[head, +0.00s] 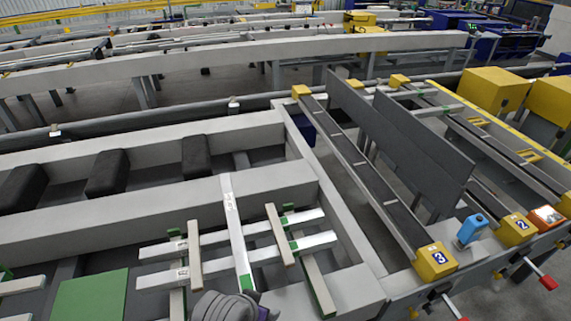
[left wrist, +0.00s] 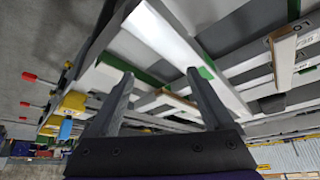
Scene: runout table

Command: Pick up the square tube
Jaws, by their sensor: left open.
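Several long pale metal square tubes lie on the runout table in the head view. One tube (head: 236,225) runs away from me, with green at its near end, and crosses two sideways tubes (head: 205,240). I cannot tell which tube is meant. Part of my left arm shows at the bottom edge of the head view, beside that green end; its fingertips do not show there. In the left wrist view my left gripper (left wrist: 160,85) is open, its dark fingers apart and nothing between them. A pale tube (left wrist: 165,35) lies beyond the fingertips. My right gripper is not in view.
Wooden battens (head: 279,236) lie around the tubes. A green plate (head: 90,299) is at the lower left. Upright dark plates (head: 420,140), yellow blocks (head: 436,261) and a blue device (head: 471,230) stand to the right. Pale beams (head: 230,192) frame the table.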

